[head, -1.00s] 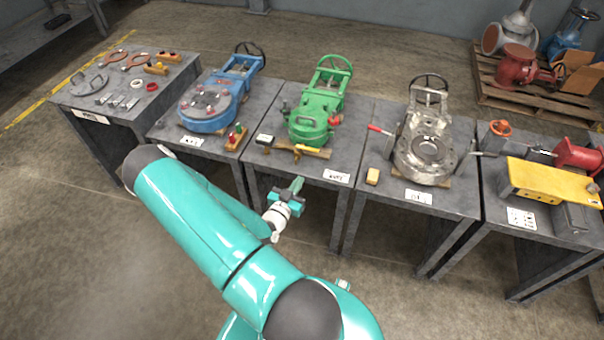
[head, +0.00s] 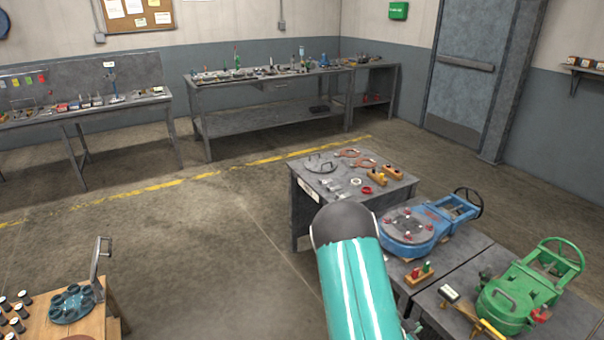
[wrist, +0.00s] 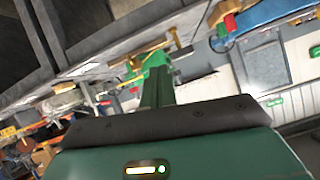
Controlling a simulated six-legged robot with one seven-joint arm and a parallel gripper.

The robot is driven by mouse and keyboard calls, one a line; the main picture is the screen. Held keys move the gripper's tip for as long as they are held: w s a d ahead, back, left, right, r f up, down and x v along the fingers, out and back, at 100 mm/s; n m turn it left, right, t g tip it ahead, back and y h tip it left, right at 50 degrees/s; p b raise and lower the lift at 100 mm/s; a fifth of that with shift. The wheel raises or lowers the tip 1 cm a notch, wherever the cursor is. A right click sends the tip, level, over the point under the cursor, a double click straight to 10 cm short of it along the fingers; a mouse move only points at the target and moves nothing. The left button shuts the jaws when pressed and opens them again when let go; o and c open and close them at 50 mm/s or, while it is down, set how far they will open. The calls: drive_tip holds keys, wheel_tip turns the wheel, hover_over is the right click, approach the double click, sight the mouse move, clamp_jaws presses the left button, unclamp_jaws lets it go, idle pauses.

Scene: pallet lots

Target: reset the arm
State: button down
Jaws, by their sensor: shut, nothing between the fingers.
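My gripper (wrist: 157,86) shows in the wrist view as narrow green fingers, closed together with nothing held. Beyond its tips is a table edge with the green valve (wrist: 152,60), and the fingers do not appear to touch it. In the head view my teal arm reaches up in front of the tables, and its gripper end is hidden or cut off at the bottom edge. The green valve (head: 515,300) and the blue valve (head: 410,226) lie on grey tables to the right of my arm.
A grey table (head: 304,209) with small tools and rings stands just beyond my arm. A wooden table (head: 92,325) with a teal part is at lower left. Long workbenches (head: 270,82) line the back wall. The floor (head: 200,240) at left-centre is open.

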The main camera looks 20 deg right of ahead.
drive_tip(key=w+a+r+n+t+y, duration=0.35)
drive_tip(key=w+a+r+y, duration=0.25)
drive_tip(key=w+a+r, duration=0.6)
drive_tip(key=s+a+r+n+t+y, duration=0.15)
drive_tip(key=a+r+n+y, duration=0.25)
drive_tip(key=a+r, duration=0.6)
drive_tip(key=s+a+r+n+y, duration=0.3)
drive_tip(key=s+a+r+n, duration=0.3)
drive_tip(key=s+a+r, duration=0.35)
drive_tip(key=s+a+r+n+g, duration=0.2)
drive_tip(key=s+r, duration=0.4)
drive_tip(key=s, duration=0.4)
drive_tip(key=shift+a+n+h, duration=0.4)
drive_tip(key=shift+a+n, duration=0.2)
drive_tip(key=shift+n, duration=0.65)
drive_tip(key=shift+d, duration=0.1)
